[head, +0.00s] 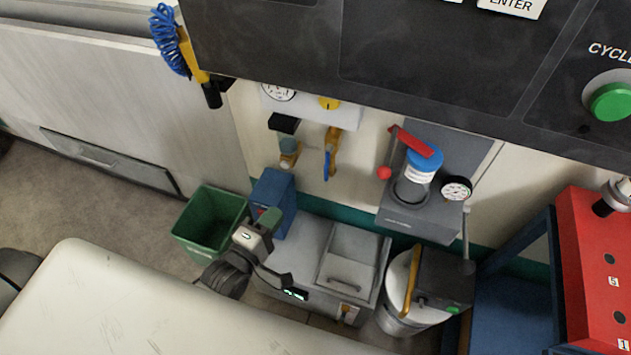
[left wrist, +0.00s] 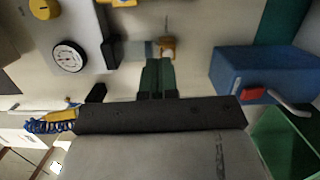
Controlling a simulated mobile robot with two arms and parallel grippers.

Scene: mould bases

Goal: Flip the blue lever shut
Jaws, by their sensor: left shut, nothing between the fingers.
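The blue lever (head: 326,164) is on a brass valve (head: 333,139) below the gauge panel on the wall. It hangs down, roughly in line with the valve body. My left gripper (head: 268,217) is below and to the left of it, close to the blue box, and apart from the lever. In the left wrist view its dark green fingers (left wrist: 157,78) are together with nothing between them. They point toward a small brass fitting (left wrist: 168,48) on a grey-green body. I cannot make out the blue lever in that view. My right gripper is not in view.
A blue box (head: 277,196) with a red part (left wrist: 251,92) and a green bin (head: 211,219) stand close to my left gripper. A grey cabinet (head: 304,246) is below the lever. A grey unit with a red handle (head: 416,140) is to its right. A dark panel (head: 440,60) overhangs above.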

